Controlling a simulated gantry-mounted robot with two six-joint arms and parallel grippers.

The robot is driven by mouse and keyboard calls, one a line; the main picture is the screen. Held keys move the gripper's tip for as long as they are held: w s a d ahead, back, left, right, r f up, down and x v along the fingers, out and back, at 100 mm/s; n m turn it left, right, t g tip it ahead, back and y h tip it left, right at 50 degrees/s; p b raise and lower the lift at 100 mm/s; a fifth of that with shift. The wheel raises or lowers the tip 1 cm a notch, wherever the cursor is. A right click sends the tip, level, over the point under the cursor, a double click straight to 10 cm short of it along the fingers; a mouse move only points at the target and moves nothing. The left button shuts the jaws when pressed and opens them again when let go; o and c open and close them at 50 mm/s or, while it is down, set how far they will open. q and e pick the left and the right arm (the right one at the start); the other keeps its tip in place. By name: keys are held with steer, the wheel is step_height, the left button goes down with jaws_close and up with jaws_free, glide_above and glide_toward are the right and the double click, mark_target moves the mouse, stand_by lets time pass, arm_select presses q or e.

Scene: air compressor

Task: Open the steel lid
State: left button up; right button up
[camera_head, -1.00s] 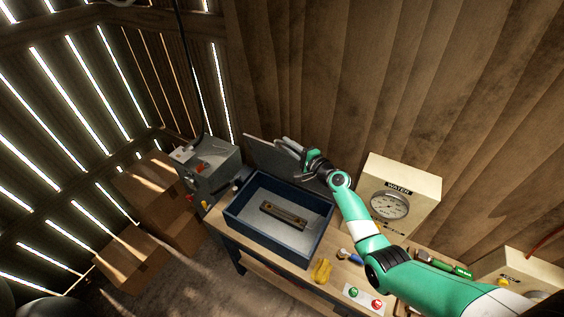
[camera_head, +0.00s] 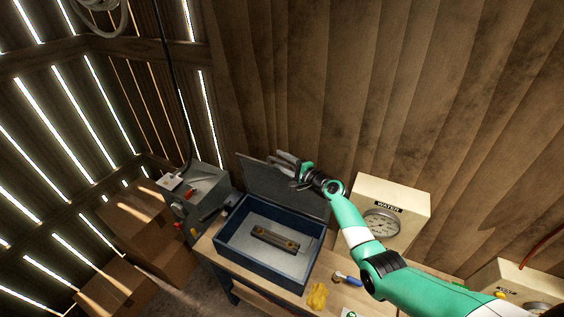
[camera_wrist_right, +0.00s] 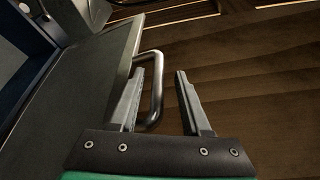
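The steel lid (camera_head: 275,188) stands raised, nearly upright, along the back of the blue box (camera_head: 262,268). My right gripper (camera_head: 287,164) is at the lid's upper right part. In the wrist view its fingers (camera_wrist_right: 160,74) are apart, with the handle's bar in the gap, nearer the left finger; contact cannot be told. My left gripper is not in view.
A brass-coloured block (camera_head: 275,238) lies in the box. A grey machine (camera_head: 195,200) stands left of it, and a cream water gauge box (camera_head: 400,200) stands right. A wooden wall rises behind.

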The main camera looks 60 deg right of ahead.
steer(key=shift+s+a, duration=0.15)
steer(key=shift+s, duration=0.15)
steer(key=p+v, duration=0.2)
steer(key=v, duration=0.9)
